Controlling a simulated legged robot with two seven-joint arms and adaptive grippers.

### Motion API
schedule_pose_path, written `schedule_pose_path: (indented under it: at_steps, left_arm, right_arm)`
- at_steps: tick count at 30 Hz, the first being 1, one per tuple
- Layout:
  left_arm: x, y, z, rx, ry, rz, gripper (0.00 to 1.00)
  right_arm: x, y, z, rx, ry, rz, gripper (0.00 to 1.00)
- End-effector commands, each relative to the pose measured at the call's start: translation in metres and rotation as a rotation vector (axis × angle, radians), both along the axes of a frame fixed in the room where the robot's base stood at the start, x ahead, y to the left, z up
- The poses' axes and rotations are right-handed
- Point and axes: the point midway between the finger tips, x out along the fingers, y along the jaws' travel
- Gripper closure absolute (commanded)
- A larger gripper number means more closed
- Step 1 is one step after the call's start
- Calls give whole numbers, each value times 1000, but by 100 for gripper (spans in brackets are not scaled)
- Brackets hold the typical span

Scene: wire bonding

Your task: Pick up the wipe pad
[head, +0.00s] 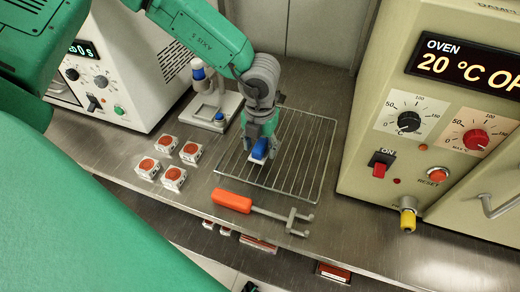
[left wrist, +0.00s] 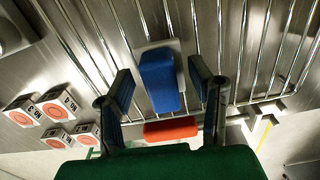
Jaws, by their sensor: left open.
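The wipe pad (head: 259,151) has a blue top block and a pale base. It appears to lie on the wire rack (head: 310,170) in the head view. In the left wrist view the wipe pad (left wrist: 160,80) sits between the two fingers, with a gap on each side. My left gripper (head: 263,141) is open right above and around it and partly hides it in the head view. The left gripper's fingertips also show in the left wrist view (left wrist: 161,84). My right gripper is in neither view.
A fork-like tool with an orange handle (head: 232,201) lies in front of the rack. Several small boxes with red-orange round tops (head: 173,177) stand at the left. A small stand (head: 212,108) is behind them. The oven (head: 430,110) closes off the right side; another instrument (head: 125,60) stands at the left.

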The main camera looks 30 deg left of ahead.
Motion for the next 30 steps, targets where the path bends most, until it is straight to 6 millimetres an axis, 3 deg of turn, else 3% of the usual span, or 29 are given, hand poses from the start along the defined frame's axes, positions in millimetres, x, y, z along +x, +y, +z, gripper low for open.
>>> schedule_pose_path:
  at_steps: [6,8,10,11,22,30]
  left_arm:
    - [0,1,-1,-2,-1,0,52]
    - [0,2,-1,-3,-2,0,69]
    - [0,2,-2,-3,-1,0,94]
    - [0,2,-2,-2,0,0,100]
    - [0,3,2,1,1,2,100]
    - [1,2,52,-3,-6,1,100]
  right_arm:
    - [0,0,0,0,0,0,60]
    - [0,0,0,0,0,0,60]
    - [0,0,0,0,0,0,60]
    - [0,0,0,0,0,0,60]
    - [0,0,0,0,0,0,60]
    - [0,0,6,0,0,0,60]
